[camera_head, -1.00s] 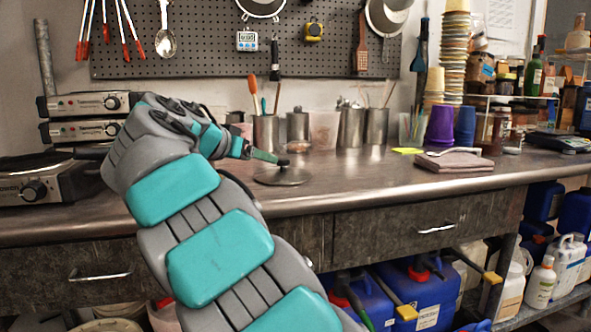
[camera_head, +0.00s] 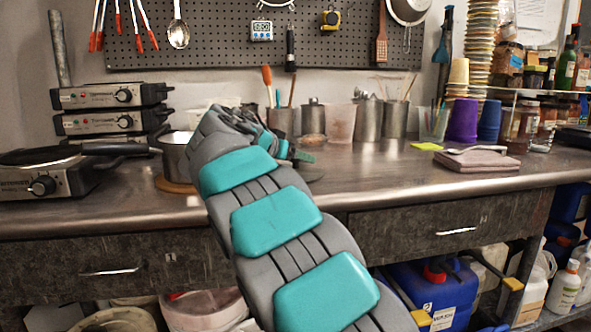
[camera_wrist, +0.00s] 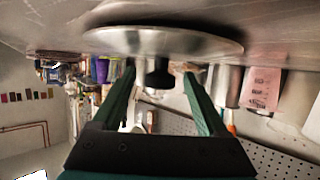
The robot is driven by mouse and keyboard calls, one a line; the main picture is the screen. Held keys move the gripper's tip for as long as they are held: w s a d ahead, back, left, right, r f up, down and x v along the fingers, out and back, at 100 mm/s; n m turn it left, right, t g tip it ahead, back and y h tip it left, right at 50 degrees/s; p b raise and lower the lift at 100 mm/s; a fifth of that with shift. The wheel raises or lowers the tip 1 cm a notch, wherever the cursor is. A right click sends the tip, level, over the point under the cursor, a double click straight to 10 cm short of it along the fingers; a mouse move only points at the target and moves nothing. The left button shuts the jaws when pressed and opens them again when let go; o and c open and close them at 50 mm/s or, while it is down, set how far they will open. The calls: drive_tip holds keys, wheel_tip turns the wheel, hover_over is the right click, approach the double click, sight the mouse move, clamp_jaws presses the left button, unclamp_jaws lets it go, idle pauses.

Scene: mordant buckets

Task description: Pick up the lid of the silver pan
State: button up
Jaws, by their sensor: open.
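The lid (camera_wrist: 165,42) is a shiny silver disc with a dark knob (camera_wrist: 160,75), seen upside down in the wrist view. In the head view only a bit of its edge (camera_head: 314,174) shows past my arm, lying on the worktop. My gripper (camera_wrist: 160,70) is open, with its two teal fingers on either side of the knob and gaps between. In the head view its tip (camera_head: 303,156) is just over the lid. The silver pan (camera_head: 176,156) stands lidless-looking on a round wooden board, left of my arm, partly hidden by it.
Hotplates (camera_head: 110,122) stand at the left. Metal canisters (camera_head: 368,118) and a clear beaker (camera_head: 340,122) line the back, behind the lid. A folded cloth (camera_head: 475,160) lies at the right. The front worktop between lid and cloth is clear.

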clamp_jaws()
idle(0.6)
